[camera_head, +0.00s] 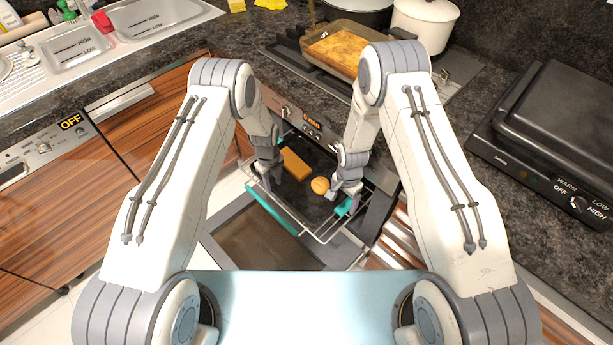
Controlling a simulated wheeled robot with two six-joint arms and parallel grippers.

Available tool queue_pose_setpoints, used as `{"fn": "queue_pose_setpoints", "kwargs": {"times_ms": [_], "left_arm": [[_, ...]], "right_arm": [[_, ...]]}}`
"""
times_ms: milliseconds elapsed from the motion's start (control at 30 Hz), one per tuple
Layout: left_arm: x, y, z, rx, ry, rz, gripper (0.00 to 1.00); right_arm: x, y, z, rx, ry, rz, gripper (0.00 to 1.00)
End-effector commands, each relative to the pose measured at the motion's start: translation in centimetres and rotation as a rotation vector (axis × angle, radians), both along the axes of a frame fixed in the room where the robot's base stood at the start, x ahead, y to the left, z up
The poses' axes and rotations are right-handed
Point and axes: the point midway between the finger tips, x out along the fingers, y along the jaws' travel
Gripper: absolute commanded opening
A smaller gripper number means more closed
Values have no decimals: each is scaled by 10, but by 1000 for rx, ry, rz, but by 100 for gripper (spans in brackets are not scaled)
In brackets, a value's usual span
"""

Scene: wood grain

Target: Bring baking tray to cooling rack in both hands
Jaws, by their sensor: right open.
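The dark baking tray (311,203) sits at the opening of the oven, on a wire rack (322,237). An orange-brown slab (295,164) and a round bun (320,185) lie on it. Teal strips (271,213) show along its near left edge and near its right corner. My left gripper (266,182) is at the tray's left side; its fingers are too small and hidden to read. My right gripper (346,200) is open at the tray's right side, close to the teal piece there. I cannot tell if either touches the tray. I cannot make out a separate cooling rack.
The oven door (270,245) is folded down below the tray. Above, a pan of baked food (340,48) and a white pot (425,22) stand on the hob. A black grill (555,125) fills the right counter. A sink (76,45) is at the upper left.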

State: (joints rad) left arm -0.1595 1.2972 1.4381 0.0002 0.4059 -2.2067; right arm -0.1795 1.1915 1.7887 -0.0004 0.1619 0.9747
Motion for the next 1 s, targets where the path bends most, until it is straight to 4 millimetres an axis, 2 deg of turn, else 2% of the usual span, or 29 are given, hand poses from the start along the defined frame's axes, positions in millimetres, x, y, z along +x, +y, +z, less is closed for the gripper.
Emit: {"fn": "queue_pose_setpoints", "kwargs": {"times_ms": [33,200,600,667,700,733,800,833,1000], "left_arm": [[-1,0,-9,0,1,0,40],[0,-1,-26,0,1,-1,40],[0,-1,-32,0,0,-1,40],[0,-1,-32,0,0,-1,21],[0,-1,-32,0,0,-1,6],[0,-1,-32,0,0,-1,0],[0,-1,-32,0,0,-1,0],[0,-1,-32,0,0,-1,0],[0,-1,-32,0,0,-1,0]], "right_arm": [[-1,0,-9,-1,2,0,82],[0,-1,-26,0,0,-1,82],[0,-1,-32,0,0,-1,82],[0,-1,-32,0,0,-1,63],[0,-1,-32,0,0,-1,48],[0,-1,-32,0,0,-1,37],[0,-1,-32,0,0,-1,10],[0,-1,-32,0,0,-1,0],[0,-1,-32,0,0,-1,0]]}}
